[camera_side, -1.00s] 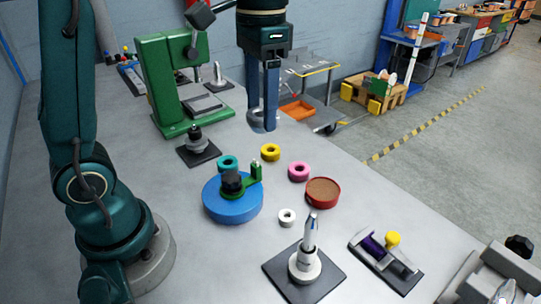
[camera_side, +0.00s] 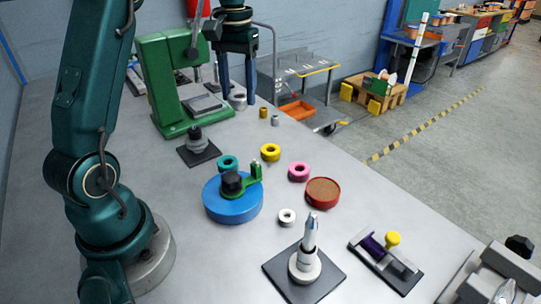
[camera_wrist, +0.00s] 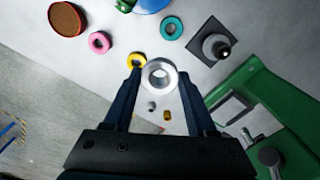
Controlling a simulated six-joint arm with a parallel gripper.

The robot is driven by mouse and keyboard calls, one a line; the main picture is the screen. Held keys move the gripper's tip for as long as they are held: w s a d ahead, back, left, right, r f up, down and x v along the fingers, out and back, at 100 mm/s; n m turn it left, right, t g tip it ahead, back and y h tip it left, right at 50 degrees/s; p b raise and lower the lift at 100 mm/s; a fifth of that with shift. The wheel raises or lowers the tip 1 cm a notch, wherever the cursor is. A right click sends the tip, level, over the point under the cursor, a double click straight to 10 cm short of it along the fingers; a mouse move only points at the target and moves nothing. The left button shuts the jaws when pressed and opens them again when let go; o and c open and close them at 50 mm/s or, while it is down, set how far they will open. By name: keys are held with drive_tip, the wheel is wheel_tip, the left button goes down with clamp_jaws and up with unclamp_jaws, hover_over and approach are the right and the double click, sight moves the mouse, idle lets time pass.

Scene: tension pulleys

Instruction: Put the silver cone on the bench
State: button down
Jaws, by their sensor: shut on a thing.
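The silver cone (camera_side: 238,99) is between the fingertips of my gripper (camera_side: 237,93), at the back of the bench (camera_side: 120,130), just right of the green press. In the wrist view the silver cone (camera_wrist: 147,75) looks like a pale ring with a round central hole, framed by both fingers of my gripper (camera_wrist: 160,80). My gripper points down and is shut on it. I cannot tell whether its underside touches the bench.
The green press (camera_side: 165,90) stands close on the left. A small brass cylinder (camera_side: 263,112) and a grey one (camera_side: 275,120) stand to the right. A yellow ring (camera_side: 270,152) and blue disc (camera_side: 233,205) lie nearer. The bench's right edge is close.

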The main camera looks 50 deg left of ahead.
drive_tip(key=s+a+f+n, duration=0.2)
drive_tip(key=a+n, duration=0.1)
drive_tip(key=a, duration=0.5)
drive_tip(key=n, duration=0.4)
hover_over(183, 140)
wheel_tip(183, 140, down, 8)
drive_tip(key=shift+d+r, duration=0.1)
drive_tip(key=shift+f, duration=2.3)
drive_tip(key=shift+f, duration=0.1)
drive_tip(key=shift+c, duration=2.4)
unclamp_jaws()
